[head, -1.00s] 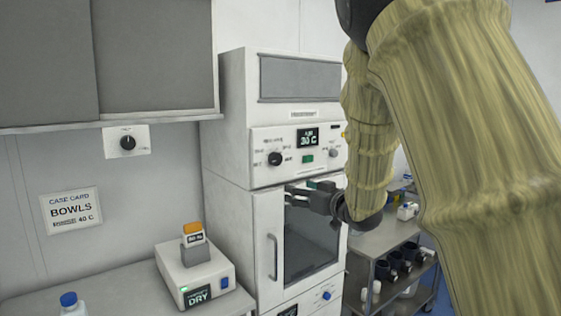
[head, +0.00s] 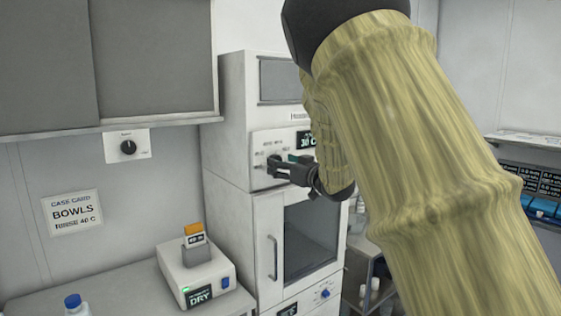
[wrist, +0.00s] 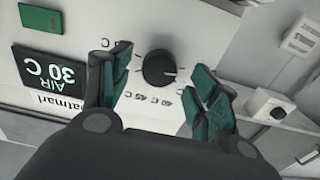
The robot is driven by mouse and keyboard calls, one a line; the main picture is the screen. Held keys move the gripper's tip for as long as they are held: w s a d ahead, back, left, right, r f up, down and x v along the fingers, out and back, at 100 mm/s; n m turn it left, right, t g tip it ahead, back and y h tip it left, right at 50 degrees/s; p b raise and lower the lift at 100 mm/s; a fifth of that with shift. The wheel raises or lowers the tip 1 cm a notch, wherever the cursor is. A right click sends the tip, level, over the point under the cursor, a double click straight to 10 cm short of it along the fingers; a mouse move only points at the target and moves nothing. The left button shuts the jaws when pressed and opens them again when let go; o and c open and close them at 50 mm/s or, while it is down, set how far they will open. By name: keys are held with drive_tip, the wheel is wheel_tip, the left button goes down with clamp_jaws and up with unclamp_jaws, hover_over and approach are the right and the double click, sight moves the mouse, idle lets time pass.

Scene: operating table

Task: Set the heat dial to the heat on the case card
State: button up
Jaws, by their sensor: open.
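The case card (head: 73,212) on the left wall reads BOWLS, RINSE 40 C. The cabinet display (head: 307,140) reads 30 C; upside down in the wrist view, it (wrist: 50,75) reads AIR 30 C. The black heat dial (wrist: 159,68) sits on the white panel, with printed temperature marks around it, including what looks like 40 C and 45 C.
A second black knob (head: 128,147) is on a wall plate to the left. A green button (wrist: 312,38) is on the panel. The cabinet's glass door (head: 311,237) is below. A white DRY unit (head: 196,275) and a blue-capped bottle (head: 75,305) stand on the counter.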

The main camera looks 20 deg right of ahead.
drive_tip(key=shift+x, duration=0.9)
drive_tip(key=c, duration=1)
drive_tip(key=shift+r+p, duration=0.1)
drive_tip(key=shift+p, duration=0.3)
drive_tip(key=shift+m+p, duration=2.2)
drive_tip(key=shift+m, duration=5.6)
